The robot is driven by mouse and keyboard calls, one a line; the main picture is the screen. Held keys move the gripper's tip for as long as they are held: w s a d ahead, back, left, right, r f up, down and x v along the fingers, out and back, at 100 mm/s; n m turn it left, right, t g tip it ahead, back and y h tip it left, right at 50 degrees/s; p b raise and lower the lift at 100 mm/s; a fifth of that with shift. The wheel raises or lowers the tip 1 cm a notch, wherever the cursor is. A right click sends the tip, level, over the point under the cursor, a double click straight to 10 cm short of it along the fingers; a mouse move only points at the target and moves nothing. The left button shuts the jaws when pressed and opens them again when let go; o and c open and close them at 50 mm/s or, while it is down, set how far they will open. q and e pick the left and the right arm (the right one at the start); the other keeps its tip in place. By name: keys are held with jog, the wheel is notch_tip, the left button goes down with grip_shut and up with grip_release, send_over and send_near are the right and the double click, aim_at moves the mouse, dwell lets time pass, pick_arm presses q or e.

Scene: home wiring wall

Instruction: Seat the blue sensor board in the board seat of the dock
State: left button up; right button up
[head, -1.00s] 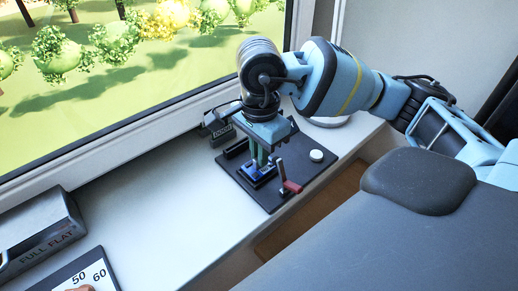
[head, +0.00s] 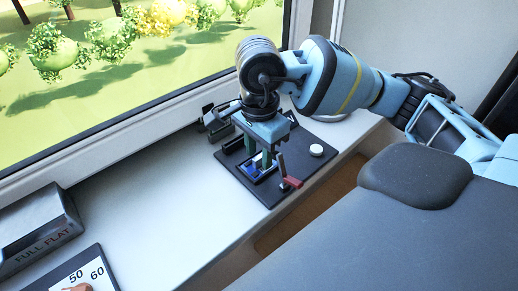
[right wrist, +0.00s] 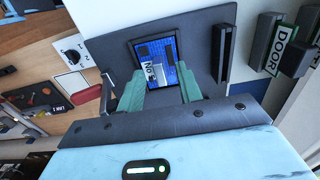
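The blue sensor board (right wrist: 172,50) lies within a dark rectangular frame, the board seat (right wrist: 137,46), on the dock's dark plate (right wrist: 205,45). It looks flat there, though I cannot tell how deep it sits. It carries a pale label and dark chips. In the head view the board (head: 263,168) shows partly below my right gripper (head: 259,159). In the right wrist view my right gripper (right wrist: 160,74) is open, its green fingers apart at either side of the board's near part. My left gripper is out of view.
On the dock plate (head: 232,168) are a red-handled lever (head: 291,182), a round white knob (head: 316,150) and a dark slotted bar (head: 233,146). A block marked DOOR (right wrist: 282,48) stands beside it. A grey FULL FLAT box (head: 35,232) is far left. The sill (head: 160,190) between is clear.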

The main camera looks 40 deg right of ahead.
aim_at(259, 157)
notch_tip(259, 157, up, 8)
jog(key=shift+f, duration=0.1)
dwell(0.4)
dwell(0.8)
